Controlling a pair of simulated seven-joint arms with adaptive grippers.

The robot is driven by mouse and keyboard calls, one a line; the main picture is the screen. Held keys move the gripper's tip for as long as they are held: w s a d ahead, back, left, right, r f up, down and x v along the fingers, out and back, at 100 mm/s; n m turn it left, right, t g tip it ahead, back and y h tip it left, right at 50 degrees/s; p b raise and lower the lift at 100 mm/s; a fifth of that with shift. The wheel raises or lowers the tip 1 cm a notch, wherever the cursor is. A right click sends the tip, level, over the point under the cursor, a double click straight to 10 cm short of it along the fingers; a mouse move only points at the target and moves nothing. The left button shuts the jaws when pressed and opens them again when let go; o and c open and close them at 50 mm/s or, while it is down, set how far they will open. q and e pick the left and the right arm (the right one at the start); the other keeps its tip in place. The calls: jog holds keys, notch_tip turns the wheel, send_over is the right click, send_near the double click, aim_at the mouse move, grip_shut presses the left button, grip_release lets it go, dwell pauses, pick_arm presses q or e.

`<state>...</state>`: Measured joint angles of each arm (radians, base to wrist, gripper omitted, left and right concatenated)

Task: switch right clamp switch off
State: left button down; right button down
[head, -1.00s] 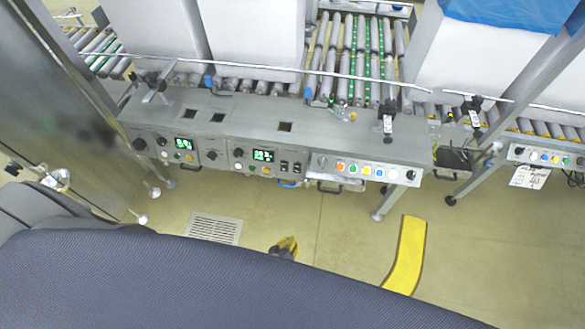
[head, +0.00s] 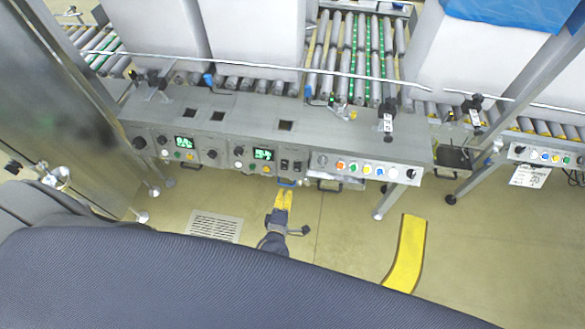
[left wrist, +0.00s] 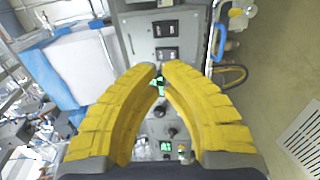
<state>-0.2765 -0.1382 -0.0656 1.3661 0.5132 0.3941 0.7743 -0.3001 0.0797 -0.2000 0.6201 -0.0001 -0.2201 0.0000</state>
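Two black switches sit side by side on the middle control panel, right of its green display (head: 263,154). The right one (head: 297,167) is the upper one (left wrist: 165,29) in the left wrist view; the left one (head: 284,165) shows just below it (left wrist: 166,53). I cannot tell which way either is set. My left gripper (head: 285,191) has yellow fingers and is in front of the panel, below the switches in the head view. In the left wrist view its tips (left wrist: 161,66) nearly meet, with nothing held, just below the left switch. My right gripper is out of view.
A panel with coloured buttons (head: 366,169) is to the right. Roller conveyors (head: 350,60) lie behind the bench. The floor in front is clear around a yellow strip (head: 405,255).

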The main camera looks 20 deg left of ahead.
aim_at(294, 163)
pick_arm(q)
jog(key=x, duration=1.3)
jog(key=shift+w+f, duration=0.15)
jog(key=shift+w, duration=0.35)
